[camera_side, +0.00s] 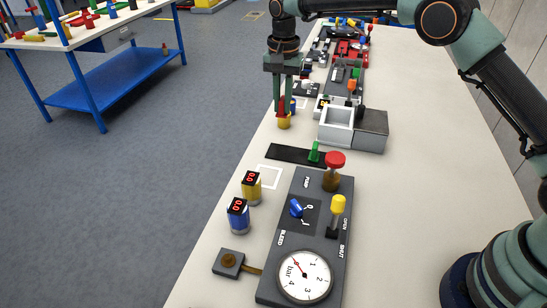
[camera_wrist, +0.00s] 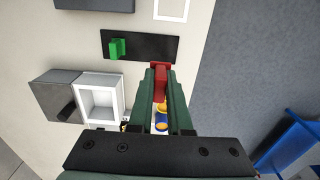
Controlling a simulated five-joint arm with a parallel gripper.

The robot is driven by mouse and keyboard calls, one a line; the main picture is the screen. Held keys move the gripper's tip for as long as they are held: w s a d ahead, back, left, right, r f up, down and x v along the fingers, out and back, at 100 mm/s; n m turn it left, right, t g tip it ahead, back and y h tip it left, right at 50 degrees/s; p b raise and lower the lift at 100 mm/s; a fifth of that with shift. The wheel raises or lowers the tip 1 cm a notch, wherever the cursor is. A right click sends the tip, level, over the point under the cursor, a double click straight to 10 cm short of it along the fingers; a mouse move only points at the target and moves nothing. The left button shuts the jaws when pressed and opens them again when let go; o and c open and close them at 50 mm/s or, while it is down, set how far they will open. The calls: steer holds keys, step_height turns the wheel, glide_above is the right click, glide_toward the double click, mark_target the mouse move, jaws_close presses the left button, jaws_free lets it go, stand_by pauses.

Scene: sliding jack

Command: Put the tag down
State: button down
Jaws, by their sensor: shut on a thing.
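My gripper (camera_side: 281,104) points down over the far left part of the table, near its left edge. Its fingers are shut on a red tag (camera_side: 282,101). The tag also shows between the fingertips in the wrist view (camera_wrist: 160,70). A yellow cylinder (camera_side: 284,122) shows just below the tag in the side view; I cannot tell if they touch. A white outlined square (camera_side: 269,177) lies on the table nearer the side camera, and it shows at the top of the wrist view (camera_wrist: 171,9).
A black strip (camera_side: 287,154) with a green slider (camera_side: 314,153) lies beyond the square. A white open box (camera_side: 336,127) and grey block (camera_side: 370,131) stand to the right. A dark panel (camera_side: 309,235) with gauge and levers, plus yellow (camera_side: 251,186) and blue (camera_side: 238,217) cylinders, fill the front.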

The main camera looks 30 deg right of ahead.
step_height(320, 180, up, 7)
steer(key=shift+r, duration=0.15)
steer(key=s+a, duration=0.6)
steer(key=a, duration=0.2)
glide_above(266, 178)
step_height(266, 178, down, 15)
steer(key=shift+f, duration=2.4)
steer(key=shift+f, duration=0.15)
steer(key=c, duration=0.9)
jaws_free()
steer(key=shift+o, duration=0.2)
